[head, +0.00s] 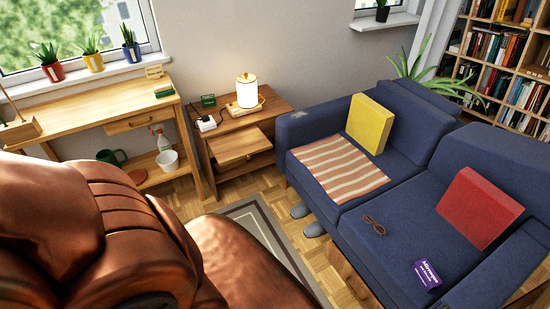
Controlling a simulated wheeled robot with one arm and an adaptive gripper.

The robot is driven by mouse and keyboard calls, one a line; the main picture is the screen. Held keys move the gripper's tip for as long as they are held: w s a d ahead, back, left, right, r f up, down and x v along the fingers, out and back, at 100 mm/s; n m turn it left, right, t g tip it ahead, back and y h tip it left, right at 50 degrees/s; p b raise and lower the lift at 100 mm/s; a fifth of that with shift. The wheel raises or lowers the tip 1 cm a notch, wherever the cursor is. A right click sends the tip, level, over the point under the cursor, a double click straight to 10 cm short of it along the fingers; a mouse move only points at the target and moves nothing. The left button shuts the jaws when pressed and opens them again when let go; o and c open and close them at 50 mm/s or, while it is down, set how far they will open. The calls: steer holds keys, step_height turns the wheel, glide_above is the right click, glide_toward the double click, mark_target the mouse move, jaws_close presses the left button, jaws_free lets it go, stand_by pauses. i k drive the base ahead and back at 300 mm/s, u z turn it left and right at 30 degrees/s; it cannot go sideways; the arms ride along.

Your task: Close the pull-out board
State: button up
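The pull-out board (238,148) is a light wooden board on the small side table (268,112) beside the sofa in the head view. It sticks out from the table's front, below the tabletop, and its upper face looks bare. My gripper is not in view, so its place relative to the board and whether it is open or shut do not show.
A lamp (247,90) and a white socket block (207,124) stand on the side table. A blue sofa (410,160) stands to the right, a wooden workbench (90,113) to the left. A brown leather armchair (100,230) fills the lower left. A rug (262,225) lies between.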

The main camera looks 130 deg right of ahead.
mark_target(228, 148)
steer(key=z, duration=3.25)
steer(key=i, duration=0.5)
steer(key=z, duration=0.2)
